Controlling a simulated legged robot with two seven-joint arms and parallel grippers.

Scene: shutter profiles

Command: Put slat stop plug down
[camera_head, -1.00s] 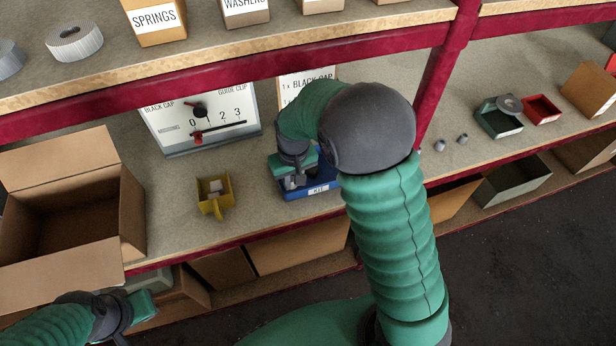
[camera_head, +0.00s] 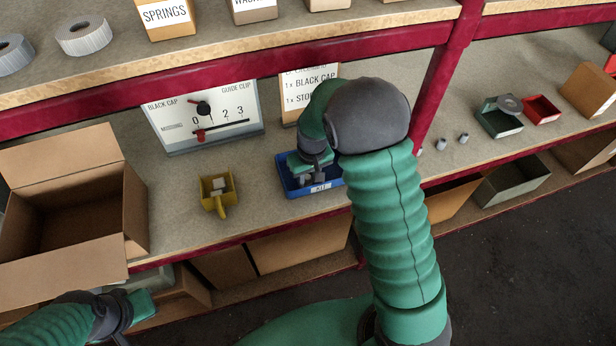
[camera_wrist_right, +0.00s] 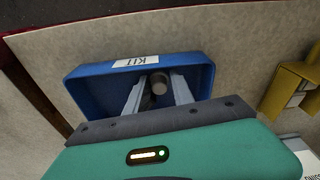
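The slat stop plug appears to be the short dark grey cylinder (camera_wrist_right: 159,86) between my right fingers in the right wrist view, its round end facing the camera. My right gripper (camera_head: 312,180) is down at the blue kit tray (camera_head: 336,183), which also shows in the right wrist view (camera_wrist_right: 90,86). The right fingers (camera_wrist_right: 158,92) reach into the tray on both sides of the plug; whether they touch it, or it rests on the tray floor, is unclear. My left gripper (camera_head: 143,302) is at the lower left, away from the tray; its fingertips are unclear.
A yellow bin (camera_head: 217,203) with light pieces stands left of the tray. An open cardboard box (camera_head: 137,215) is at left. Two grey plugs (camera_head: 463,138) stand right of the red post (camera_head: 438,95).

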